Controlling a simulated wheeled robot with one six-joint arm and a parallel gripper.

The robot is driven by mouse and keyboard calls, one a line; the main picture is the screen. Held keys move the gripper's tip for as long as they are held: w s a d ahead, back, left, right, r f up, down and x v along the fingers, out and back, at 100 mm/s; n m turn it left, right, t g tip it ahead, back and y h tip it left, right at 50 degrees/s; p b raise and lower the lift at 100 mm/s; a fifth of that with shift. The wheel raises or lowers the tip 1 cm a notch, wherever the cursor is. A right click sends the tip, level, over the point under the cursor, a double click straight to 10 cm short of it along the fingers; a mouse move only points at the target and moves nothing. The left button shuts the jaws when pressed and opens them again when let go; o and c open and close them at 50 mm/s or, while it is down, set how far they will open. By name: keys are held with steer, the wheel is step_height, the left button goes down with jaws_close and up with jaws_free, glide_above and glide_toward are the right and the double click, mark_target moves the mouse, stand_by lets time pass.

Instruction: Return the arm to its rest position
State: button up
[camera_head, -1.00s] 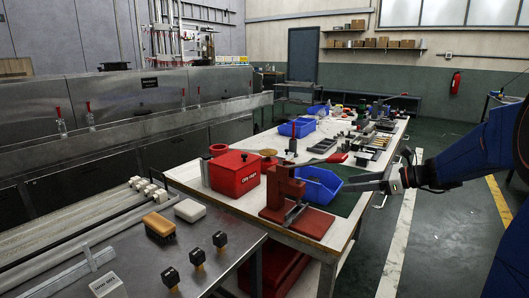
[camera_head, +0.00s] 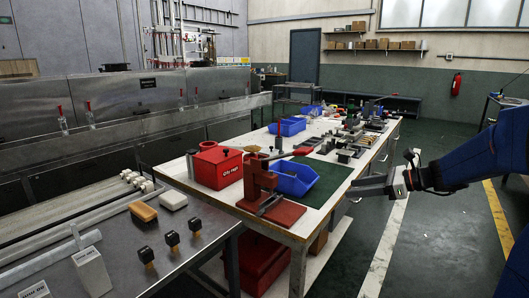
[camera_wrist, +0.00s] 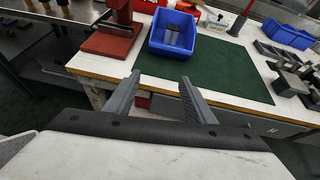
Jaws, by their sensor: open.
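My gripper (camera_head: 378,188) is at the right in the head view, beside the right edge of the workbench (camera_head: 215,201). My blue arm reaches in from the right edge of the picture. In the wrist view, the two grey fingers of my gripper (camera_wrist: 160,98) stand apart with nothing between them. Beyond the fingertips are the bench's front edge, a green mat (camera_wrist: 225,75) and a blue bin (camera_wrist: 173,33) with something grey inside.
A red press (camera_head: 262,190) and red box (camera_head: 216,167) stand on the bench near the blue bin. A metal table (camera_head: 120,240) with knobs and blocks is at lower left. A fire extinguisher (camera_head: 456,84) hangs at the back. Floor right of the bench is clear.

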steer(key=s+a+f+n+g+h, duration=0.1)
steer(key=s+a+n+h, duration=0.1)
steer(key=s+n, duration=0.35)
steer(key=s+a+f+n+g+h, duration=0.1)
steer(key=s+a+f+n+g, duration=0.15)
steer(key=s, duration=0.55)
steer(key=s+a+n+g+h, duration=0.1)
steer(key=s+a+n+h, duration=0.2)
steer(key=s, duration=0.4)
steer(key=s+d+f+n+t+h, duration=0.1)
steer(key=s+d+f+n+h, duration=0.1)
steer(key=s+n, duration=0.4)
steer(key=s+d+f+n+t+h, duration=0.1)
steer(key=s+d+f+n+h, duration=0.1)
steer(key=s+n, duration=0.4)
steer(key=shift+s+d+f+n+h, duration=0.45)
steer(key=shift+s+d, duration=0.75)
steer(key=shift+s, duration=0.5)
steer(key=shift+r, duration=0.1)
